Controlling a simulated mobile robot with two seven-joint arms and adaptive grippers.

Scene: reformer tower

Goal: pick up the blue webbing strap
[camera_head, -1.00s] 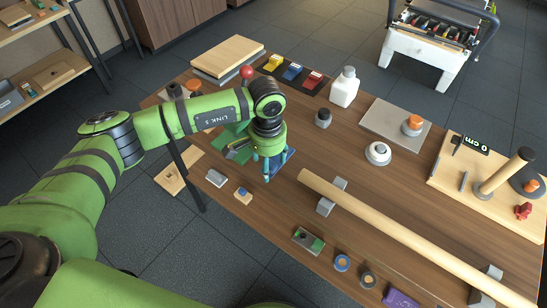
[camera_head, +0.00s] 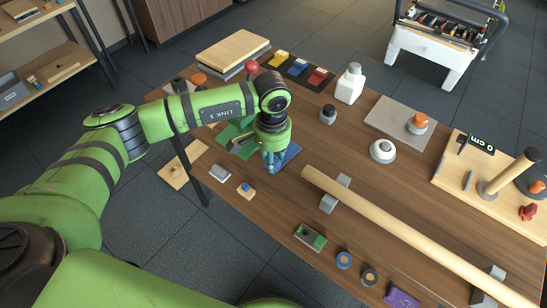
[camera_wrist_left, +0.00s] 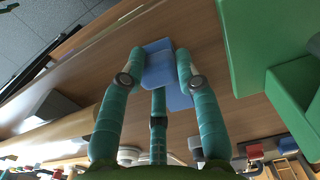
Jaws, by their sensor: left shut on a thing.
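The blue webbing strap (camera_head: 290,152) is a blue piece near the far-left part of the wooden table, partly hidden behind my left gripper (camera_head: 273,168). In the left wrist view the blue strap (camera_wrist_left: 158,62) sits between the teal fingers of the left gripper (camera_wrist_left: 160,80), which are shut on it. Part of the strap hangs or lies beyond the fingers. I cannot tell whether it still touches the table. My right gripper is not in view.
A green holder (camera_head: 229,133) stands right beside the left gripper, and its wall (camera_wrist_left: 250,45) is close in the wrist view. A long wooden pole (camera_head: 400,230) rests on grey blocks to the right. A white bottle (camera_head: 349,85) stands behind.

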